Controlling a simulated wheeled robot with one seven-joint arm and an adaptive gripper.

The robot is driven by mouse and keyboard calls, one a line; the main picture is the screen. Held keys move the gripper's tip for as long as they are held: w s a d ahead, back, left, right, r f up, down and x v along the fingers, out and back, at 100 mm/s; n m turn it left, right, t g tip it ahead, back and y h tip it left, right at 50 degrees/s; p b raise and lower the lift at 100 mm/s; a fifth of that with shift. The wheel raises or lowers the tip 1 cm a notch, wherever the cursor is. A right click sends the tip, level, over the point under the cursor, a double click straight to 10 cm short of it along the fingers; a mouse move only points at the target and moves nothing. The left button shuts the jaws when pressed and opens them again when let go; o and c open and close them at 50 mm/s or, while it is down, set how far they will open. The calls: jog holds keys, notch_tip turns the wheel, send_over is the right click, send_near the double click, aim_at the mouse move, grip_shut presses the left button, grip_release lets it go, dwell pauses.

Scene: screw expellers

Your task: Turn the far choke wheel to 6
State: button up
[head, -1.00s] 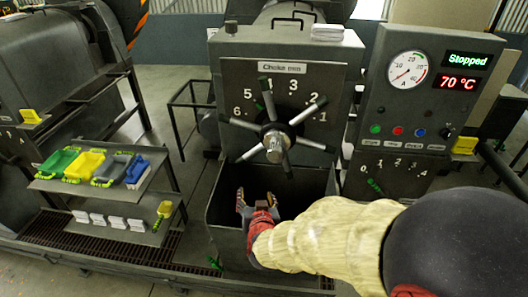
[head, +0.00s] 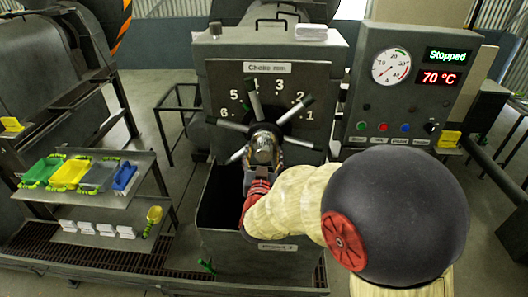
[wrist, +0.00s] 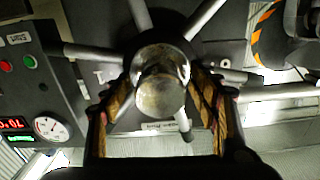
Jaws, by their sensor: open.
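The choke wheel (head: 288,142) is mounted on a dark plate with a dial numbered 1 to 6. It has several metal spokes with dark tips and a round hub, which fills the middle of the wrist view (wrist: 160,85). One spoke points up near 4 and 5, one left near 6. A small green mark (head: 247,107) shows between 5 and the hub. My gripper (head: 262,155) is in front of the hub. In the wrist view its open fingers (wrist: 163,105) lie on either side of the hub; contact is unclear.
A control panel (head: 405,100) with a gauge and a "Stopped" display stands right of the wheel. An open dark bin (head: 225,215) is below it. A two-level stand (head: 125,200) with coloured trays is at left. Another machine (head: 40,70) stands further left.

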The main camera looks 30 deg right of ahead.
jog(key=shift+w+d, duration=0.2)
jog(key=shift+w, duration=0.1)
jog(key=shift+c, duration=0.2)
jog(key=c, duration=1.5)
grip_shut()
